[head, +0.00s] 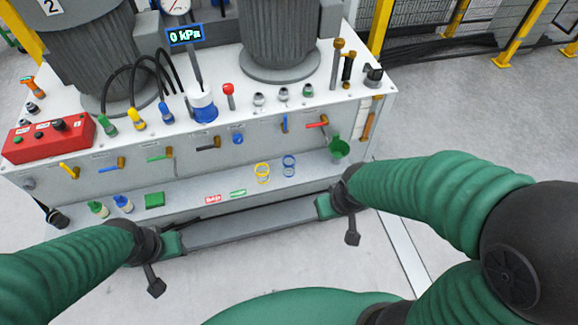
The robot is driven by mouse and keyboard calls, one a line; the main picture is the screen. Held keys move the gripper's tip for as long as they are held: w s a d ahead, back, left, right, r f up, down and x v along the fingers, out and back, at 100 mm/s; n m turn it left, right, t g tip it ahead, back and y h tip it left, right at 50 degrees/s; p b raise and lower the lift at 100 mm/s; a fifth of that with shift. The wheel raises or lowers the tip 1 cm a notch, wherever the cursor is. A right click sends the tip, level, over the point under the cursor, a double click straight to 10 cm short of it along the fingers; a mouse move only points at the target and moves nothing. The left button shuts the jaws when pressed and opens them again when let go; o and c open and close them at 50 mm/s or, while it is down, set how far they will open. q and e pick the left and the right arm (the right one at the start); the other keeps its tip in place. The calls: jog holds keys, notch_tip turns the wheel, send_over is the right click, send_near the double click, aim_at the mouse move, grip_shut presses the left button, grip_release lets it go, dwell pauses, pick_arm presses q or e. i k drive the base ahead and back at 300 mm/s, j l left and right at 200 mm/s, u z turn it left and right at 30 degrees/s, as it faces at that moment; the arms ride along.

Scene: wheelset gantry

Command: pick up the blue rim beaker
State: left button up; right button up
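The blue rim beaker (289,160) is a small clear vessel with blue rings, on the low front shelf of the bench. A similar yellow-ringed beaker (262,168) stands just left of it. My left gripper (163,258) is in front of the shelf, low and to the left, well apart from the beaker. My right gripper (338,218) is in front of the shelf's right end, nearer the beaker but apart from it. The fingers of both are small and dark, so their opening is unclear. I see nothing held in either.
The shelf (180,200) also bears small bottles (122,204), a green block (154,200) and small labels. Coloured valve handles (160,157) and a green funnel-like cup (339,147) stick out above it. A red control box (48,140) sits on the bench top, left.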

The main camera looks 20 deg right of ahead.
aim_at(288, 161)
jog(key=l+u, duration=0.15)
jog(key=u, duration=0.25)
jog(key=i+l+u, duration=0.1)
jog(key=u, duration=0.3)
jog(key=l+u, duration=0.25)
jog(key=u, duration=0.2)
jog(key=l+u, duration=0.15)
jog(key=l, duration=0.4)
jog(key=l+u, duration=0.1)
jog(key=l, duration=0.5)
jog(key=k+l+u, duration=0.15)
jog(key=l, duration=0.4)
